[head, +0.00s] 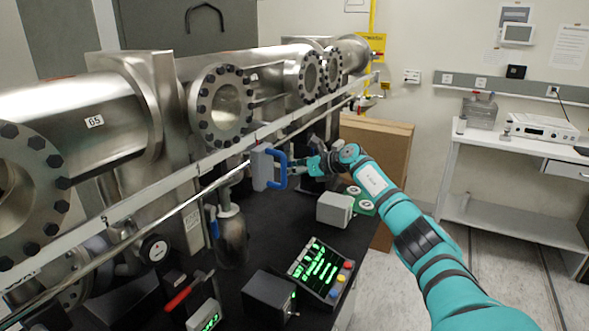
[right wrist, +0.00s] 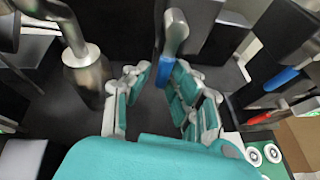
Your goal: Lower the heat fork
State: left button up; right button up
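A grey block with a blue loop handle (head: 279,168) sits on the long rail in the head view; I take it to be the heat fork, though no label shows. My right gripper (head: 303,165) is just right of this handle. In the right wrist view a grey and blue handle (right wrist: 174,34) stands ahead of my right gripper (right wrist: 160,76), between the lines of its two fingers. The fingers are spread apart with a gap between them, and I see no clear contact with the handle. My left gripper is in neither view.
Large steel flanged pipes (head: 222,106) run behind the rail (head: 190,178). The black bench holds a green-lit control panel (head: 319,270), a dark box (head: 268,295) and a red-handled tool (head: 185,291). A cardboard panel (head: 385,150) stands beyond. Floor at right is clear.

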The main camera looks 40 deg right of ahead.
jog(key=shift+o, duration=1.2)
jog(key=shift+a+r, duration=0.15)
jog(key=shift+a, duration=0.15)
jog(key=shift+d, duration=0.15)
jog(key=v, duration=1.2)
jog(key=shift+s, duration=0.1)
